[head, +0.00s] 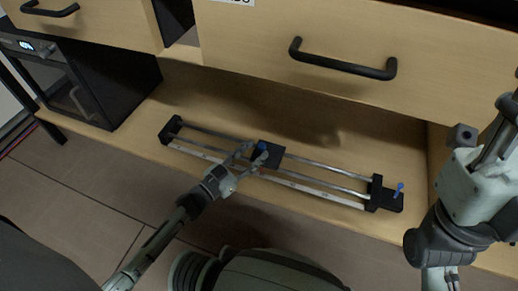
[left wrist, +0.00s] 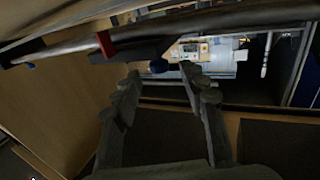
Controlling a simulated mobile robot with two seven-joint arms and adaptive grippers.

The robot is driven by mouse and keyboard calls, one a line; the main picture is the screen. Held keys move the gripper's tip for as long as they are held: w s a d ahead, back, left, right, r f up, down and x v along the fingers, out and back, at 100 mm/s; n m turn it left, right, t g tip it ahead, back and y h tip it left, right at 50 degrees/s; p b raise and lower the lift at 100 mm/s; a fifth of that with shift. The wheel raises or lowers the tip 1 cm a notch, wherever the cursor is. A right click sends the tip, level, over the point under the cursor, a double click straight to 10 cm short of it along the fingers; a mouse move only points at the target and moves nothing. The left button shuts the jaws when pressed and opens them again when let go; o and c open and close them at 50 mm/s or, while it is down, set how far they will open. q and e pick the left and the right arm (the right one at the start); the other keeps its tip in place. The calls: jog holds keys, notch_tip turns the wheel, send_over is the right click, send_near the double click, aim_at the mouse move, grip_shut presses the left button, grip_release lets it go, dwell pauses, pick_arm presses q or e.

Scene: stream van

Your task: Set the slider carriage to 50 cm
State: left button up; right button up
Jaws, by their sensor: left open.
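The slider (head: 322,187) lies along the wooden shelf, with parallel rails, a pale scale strip at the front and black end blocks. Its black carriage (head: 270,158) sits near the middle of the rails, with a blue knob (head: 262,146) on it. The scale figures are too small to read. My left gripper (head: 252,155) is open at the carriage, its fingertips close to the knob; I cannot tell if they touch. A red mark (left wrist: 105,44) shows beside the carriage.
A blue-handled lever (head: 399,188) stands on the slider's right end block. Drawers with dark handles (head: 342,66) overhang the shelf (head: 240,202). A black appliance (head: 85,80) stands at the left. My right arm (head: 470,190) is at the right, near the shelf's side panel.

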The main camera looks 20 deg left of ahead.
pick_arm(q)
jog(key=shift+x, duration=1.2)
grip_shut()
